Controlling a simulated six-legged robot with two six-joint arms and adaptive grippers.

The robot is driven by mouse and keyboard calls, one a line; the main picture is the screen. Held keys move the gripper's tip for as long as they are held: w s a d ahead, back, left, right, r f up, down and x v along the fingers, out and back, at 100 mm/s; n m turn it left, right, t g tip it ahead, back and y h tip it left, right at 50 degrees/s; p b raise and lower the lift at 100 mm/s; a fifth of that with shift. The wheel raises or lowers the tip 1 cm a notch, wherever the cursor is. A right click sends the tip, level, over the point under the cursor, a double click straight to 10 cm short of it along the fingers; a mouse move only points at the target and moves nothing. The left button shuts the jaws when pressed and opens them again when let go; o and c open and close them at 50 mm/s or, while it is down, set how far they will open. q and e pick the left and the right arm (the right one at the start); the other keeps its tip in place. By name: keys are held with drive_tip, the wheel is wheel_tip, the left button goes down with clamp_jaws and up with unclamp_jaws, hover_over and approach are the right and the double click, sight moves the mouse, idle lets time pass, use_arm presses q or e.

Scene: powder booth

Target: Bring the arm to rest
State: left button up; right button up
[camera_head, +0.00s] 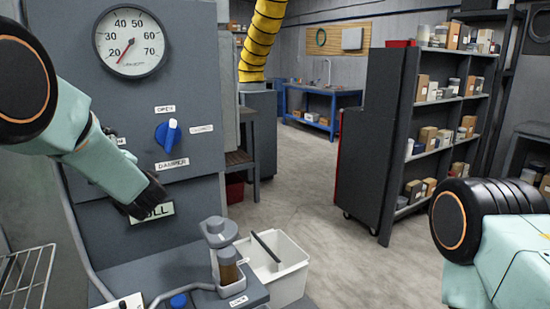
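My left arm comes in from the left across the grey control panel (190,95). The dark end of the arm, at my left gripper (147,196), is in front of the panel's lower part and partly covers a label ending in "LL" (157,212). Its fingers cannot be made out, and I cannot tell whether it touches the panel. My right arm shows at the lower right edge, with its gripper out of view. The blue damper knob (167,135) has its white tip up, nearer the "OPEN" label than "CLOSED".
A round gauge (131,42) has its red needle near 20. Below the panel are a cup of brown powder (228,268) and a white bin (288,272). A dark wheeled shelf (375,150) stands right of centre. The floor between is clear.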

use_arm(q)
drive_tip(key=s+d+f+m+t+h+p, duration=0.1)
drive_tip(key=s+m+t+h+p, duration=0.1)
drive_tip(key=m, duration=0.6)
drive_tip(key=s+d+f+m+t+h+p, duration=0.1)
drive_tip(key=s+m+t+h+p, duration=0.1)
drive_tip(key=m+t+p, duration=0.3)
drive_tip(key=shift+s+d+f+m+p, duration=0.25)
drive_tip(key=shift+s+f+m+p, duration=0.15)
drive_tip(key=shift+m, duration=1.6)
